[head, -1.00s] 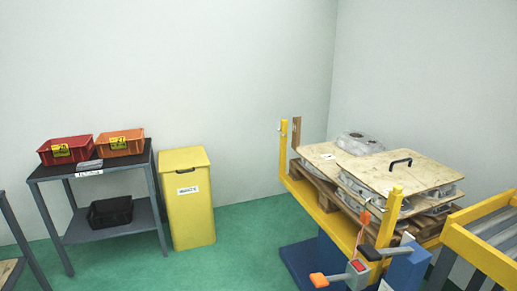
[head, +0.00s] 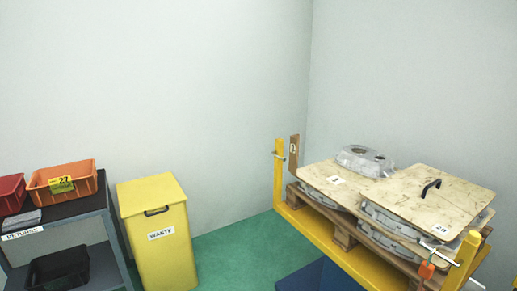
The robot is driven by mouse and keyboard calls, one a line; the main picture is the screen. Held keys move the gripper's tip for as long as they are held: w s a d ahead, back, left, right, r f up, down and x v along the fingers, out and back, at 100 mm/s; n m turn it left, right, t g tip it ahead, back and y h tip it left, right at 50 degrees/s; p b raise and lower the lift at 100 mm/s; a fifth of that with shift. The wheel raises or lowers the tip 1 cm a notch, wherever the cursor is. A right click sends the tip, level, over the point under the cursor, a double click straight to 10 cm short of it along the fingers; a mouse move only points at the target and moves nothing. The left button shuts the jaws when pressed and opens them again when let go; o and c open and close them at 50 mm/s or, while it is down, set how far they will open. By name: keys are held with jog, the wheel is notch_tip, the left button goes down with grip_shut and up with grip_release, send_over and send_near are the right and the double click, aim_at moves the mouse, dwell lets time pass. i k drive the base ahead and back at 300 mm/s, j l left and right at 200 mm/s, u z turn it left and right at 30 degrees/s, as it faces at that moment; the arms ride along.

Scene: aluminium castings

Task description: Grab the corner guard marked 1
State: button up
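A brown wooden corner guard (head: 294,157) stands upright at the back left corner of the pallet stack, beside a yellow post. It bears a small pale label near its top, and I cannot read the mark with certainty. Its lower end is hidden behind the plywood sheet. No other corner guard is clear to me in this view. My gripper is not in view.
The stack has plywood sheets (head: 405,215), castings and a wooden pallet (head: 345,234) inside a yellow frame (head: 340,262). A casting (head: 365,158) lies on top. A yellow waste bin (head: 160,235) and a shelf (head: 70,209) with an orange crate (head: 62,186) stand left. Green floor (head: 232,248) lies between.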

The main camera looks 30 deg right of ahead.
aim_at(295, 139)
jog(key=i+j+z, duration=0.2)
jog(key=i, duration=0.35)
jog(key=i+j+z, duration=0.1)
jog(key=i+z, duration=0.15)
jog(key=i, duration=0.35)
jog(key=i+j+z, duration=0.1)
jog(key=i+z, duration=0.15)
jog(key=z, duration=0.15)
jog(key=i+j+z, duration=0.2)
jog(key=z, duration=0.2)
jog(key=i+j+z, duration=0.15)
jog(key=z, duration=0.25)
jog(key=i+j+z, duration=0.15)
jog(key=j+z, duration=0.25)
jog(key=i+j+z, duration=0.1)
jog(key=j+z, duration=0.55)
jog(key=i+j+z, duration=0.1)
jog(key=j+z, duration=0.15)
jog(key=i, duration=0.45)
